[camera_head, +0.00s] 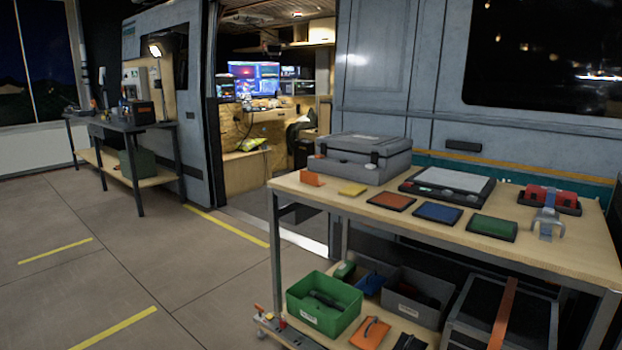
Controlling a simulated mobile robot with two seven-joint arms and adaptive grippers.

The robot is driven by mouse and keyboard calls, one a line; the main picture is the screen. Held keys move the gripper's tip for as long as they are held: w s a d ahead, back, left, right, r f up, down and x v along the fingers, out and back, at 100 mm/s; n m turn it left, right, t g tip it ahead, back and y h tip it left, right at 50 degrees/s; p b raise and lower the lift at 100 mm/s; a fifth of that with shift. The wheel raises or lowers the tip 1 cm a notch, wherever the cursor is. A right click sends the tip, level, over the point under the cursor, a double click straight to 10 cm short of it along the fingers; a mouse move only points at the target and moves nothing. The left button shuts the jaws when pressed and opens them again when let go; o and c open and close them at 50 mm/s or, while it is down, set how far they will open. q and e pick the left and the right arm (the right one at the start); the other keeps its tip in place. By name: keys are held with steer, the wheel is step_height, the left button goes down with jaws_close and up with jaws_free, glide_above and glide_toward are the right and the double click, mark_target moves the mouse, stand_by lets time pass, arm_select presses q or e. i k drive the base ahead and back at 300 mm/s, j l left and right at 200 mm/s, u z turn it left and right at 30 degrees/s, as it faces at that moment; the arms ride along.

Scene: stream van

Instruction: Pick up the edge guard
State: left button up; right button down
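A small orange angled block (311,179) sits at the left end of the wooden tabletop, in front of the grey case. It looks most like the edge guard, but it is too small to be sure. A grey forked piece with a blue strap (547,222) lies near the right end of the same table. Neither of my grippers is in view.
The workbench (560,262) also bears a grey case (362,160), a tray (447,186), several coloured pads and a red item (549,195). Bins, including a green one (324,303), stand on its lower shelf. The floor at left is clear; a dark side bench (120,124) stands beyond.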

mark_target(306, 177)
steer(key=i+j+z, duration=0.1)
steer(key=z, duration=0.25)
steer(key=i+j+z, duration=0.1)
steer(key=z, duration=0.25)
steer(key=i+j+z, duration=0.15)
steer(key=j, duration=0.2)
steer(key=i+j+z, duration=0.15)
steer(key=j, duration=0.25)
steer(key=i+j+z, duration=0.15)
steer(key=j, duration=0.2)
steer(key=i+j, duration=0.1)
steer(key=j, duration=0.3)
steer(key=i+j+z, duration=0.1)
steer(key=j, duration=0.25)
steer(key=i+j, duration=0.1)
steer(key=j, duration=0.3)
steer(key=z, duration=0.05)
